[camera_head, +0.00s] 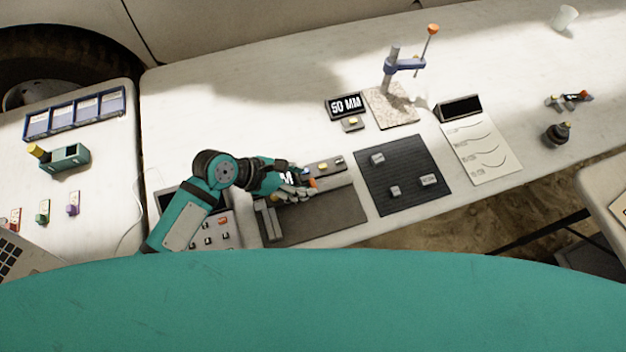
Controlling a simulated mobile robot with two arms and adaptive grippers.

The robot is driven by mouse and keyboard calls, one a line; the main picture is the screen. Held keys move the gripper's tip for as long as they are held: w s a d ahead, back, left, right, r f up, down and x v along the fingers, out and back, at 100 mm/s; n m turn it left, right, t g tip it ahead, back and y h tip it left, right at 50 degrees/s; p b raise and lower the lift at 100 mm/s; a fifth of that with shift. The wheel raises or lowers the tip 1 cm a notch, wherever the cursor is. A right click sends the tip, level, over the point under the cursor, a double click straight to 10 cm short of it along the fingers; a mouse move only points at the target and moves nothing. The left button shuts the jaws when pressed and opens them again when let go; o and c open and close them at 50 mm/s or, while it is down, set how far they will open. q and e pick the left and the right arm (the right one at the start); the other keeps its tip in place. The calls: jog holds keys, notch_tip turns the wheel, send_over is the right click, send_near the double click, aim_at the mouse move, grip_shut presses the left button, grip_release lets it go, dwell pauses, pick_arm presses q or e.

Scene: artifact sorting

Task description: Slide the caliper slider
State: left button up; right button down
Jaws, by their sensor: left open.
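The caliper (270,222) appears as a grey device with upright jaws at the left end of a dark grey base plate (335,214) on the white table. My left arm reaches in from the left over it. My left gripper (302,193) is open, low over the back edge of the base plate, beside a small orange part (313,182). The gripper hides part of the caliper, so I cannot tell which part is the slider or whether the fingers touch it. My right gripper is not in view.
Behind the gripper is a strip with small buttons (338,160) and a partly hidden display. A black mat (405,158) with several small blocks lies to the right. The table's back left is clear.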

aim_at(313, 183)
pick_arm(q)
jog(key=x, duration=0.3)
jog(key=shift+x, duration=0.9)
jog(key=c, duration=0.6)
grip_shut()
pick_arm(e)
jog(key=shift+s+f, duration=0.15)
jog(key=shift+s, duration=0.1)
